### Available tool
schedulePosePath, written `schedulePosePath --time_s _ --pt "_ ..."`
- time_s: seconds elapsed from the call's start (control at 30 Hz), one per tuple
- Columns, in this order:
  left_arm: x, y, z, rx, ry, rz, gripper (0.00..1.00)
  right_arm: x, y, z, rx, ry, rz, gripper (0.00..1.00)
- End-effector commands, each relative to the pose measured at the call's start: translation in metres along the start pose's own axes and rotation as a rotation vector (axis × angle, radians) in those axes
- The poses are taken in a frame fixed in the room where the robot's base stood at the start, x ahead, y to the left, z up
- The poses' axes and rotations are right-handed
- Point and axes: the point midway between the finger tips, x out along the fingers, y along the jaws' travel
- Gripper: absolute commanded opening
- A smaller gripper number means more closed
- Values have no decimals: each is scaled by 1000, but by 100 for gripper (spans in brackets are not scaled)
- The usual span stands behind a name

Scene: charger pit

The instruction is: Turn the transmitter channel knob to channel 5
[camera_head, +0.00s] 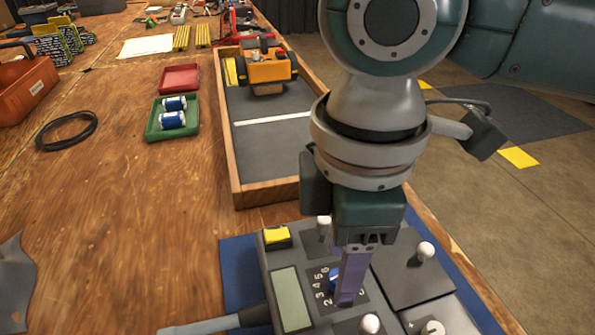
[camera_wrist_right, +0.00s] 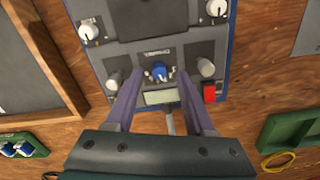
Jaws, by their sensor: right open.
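The transmitter (camera_head: 385,258) lies on a blue mat at the bottom right of the head view. Its blue channel knob (camera_head: 333,279) sits beside a printed scale with digits including 2 to 6. The knob's pointer is partly hidden by my gripper, and I cannot tell which channel it points to. My right gripper (camera_head: 347,298) points down over the knob. In the wrist view the open purple fingers (camera_wrist_right: 159,77) stand on either side of the blue knob (camera_wrist_right: 158,72), with a gap at each side. My left gripper is not identifiable in view.
A wooden-framed tray (camera_head: 232,150) holds an orange toy vehicle (camera_head: 268,67). A green tray (camera_head: 152,133) holds blue-and-white cylinders. A black cable coil (camera_head: 68,132) lies left; the wooden table between is mostly clear.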

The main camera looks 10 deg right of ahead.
Motion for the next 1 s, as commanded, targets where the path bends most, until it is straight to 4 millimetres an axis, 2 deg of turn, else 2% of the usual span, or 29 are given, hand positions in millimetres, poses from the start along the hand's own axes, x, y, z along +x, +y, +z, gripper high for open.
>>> schedulePosePath --time_s 0.03,0.13,0.43,0.9,1.0 --pt "3 0 1 -1 1 1 50 8 -1 0 0 -1 -2 54" --pt "5 0 1 -1 1 1 50 14 -1 0 0 0 -2 54" --pt "4 0 0 0 4 -1 50 16 0 0 -1 0 0 54" --pt "4 -3 0 9 4 -9 50 15 0 0 -1 0 0 1" --pt "4 -3 0 9 4 -9 50 15 0 0 -1 0 0 0"
